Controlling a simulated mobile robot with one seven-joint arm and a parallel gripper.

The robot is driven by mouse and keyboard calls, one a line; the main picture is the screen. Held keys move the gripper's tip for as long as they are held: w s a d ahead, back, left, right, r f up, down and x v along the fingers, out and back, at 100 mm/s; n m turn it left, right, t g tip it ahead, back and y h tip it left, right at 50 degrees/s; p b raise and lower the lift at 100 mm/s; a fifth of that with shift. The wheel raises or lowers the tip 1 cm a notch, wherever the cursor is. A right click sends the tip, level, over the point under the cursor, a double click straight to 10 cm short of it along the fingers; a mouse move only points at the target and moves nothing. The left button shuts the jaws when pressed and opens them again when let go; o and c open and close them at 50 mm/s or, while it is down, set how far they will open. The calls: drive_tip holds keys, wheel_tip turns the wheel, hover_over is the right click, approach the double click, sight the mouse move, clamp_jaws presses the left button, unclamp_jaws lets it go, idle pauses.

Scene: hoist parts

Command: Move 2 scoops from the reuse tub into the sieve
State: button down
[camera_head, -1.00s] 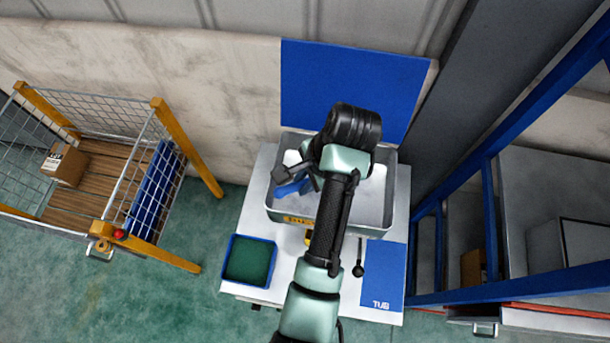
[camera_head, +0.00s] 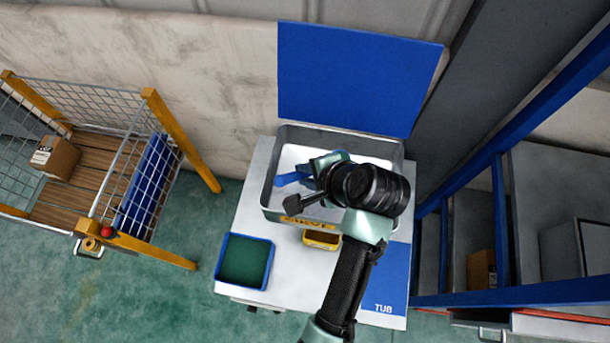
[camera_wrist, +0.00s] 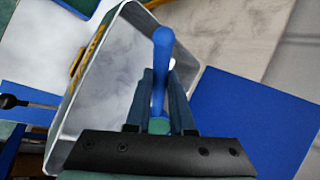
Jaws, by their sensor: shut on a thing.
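My gripper (camera_wrist: 160,78) is shut on the handle of a blue scoop (camera_wrist: 162,48) in the wrist view. The scoop also shows as a blue shape (camera_head: 292,178) over the large grey metal tray (camera_head: 275,213) in the head view. This tray carries a yellow label that seems to read SIEVE; its inside is pale. My wrist covers its right part. The scoop's far end and any load are unclear. A blue-rimmed box with a green inside (camera_head: 245,262) stands at the table's front left. I cannot tell which container is the reuse tub.
A small yellow container (camera_head: 321,239) sits before the tray. A blue panel (camera_head: 350,78) stands behind. A mesh cage with a carton (camera_head: 55,157) is left; a blue frame (camera_head: 500,220) is right.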

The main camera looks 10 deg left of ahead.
drive_tip(key=t+y+b, duration=0.1)
drive_tip(key=t+b, duration=0.1)
drive_tip(key=b, duration=0.4)
drive_tip(key=f+t+y+b, duration=0.1)
drive_tip(key=t+b, duration=0.2)
drive_tip(key=b, duration=0.3)
drive_tip(key=f+m+t+y+b, duration=0.1)
drive_tip(key=t+b, duration=0.2)
drive_tip(key=b, duration=0.3)
drive_tip(key=shift+s+d+y+b, duration=0.1)
drive_tip(key=shift+s+y+b, duration=0.2)
drive_tip(key=shift+s+y, duration=0.1)
drive_tip(key=shift+r, duration=0.15)
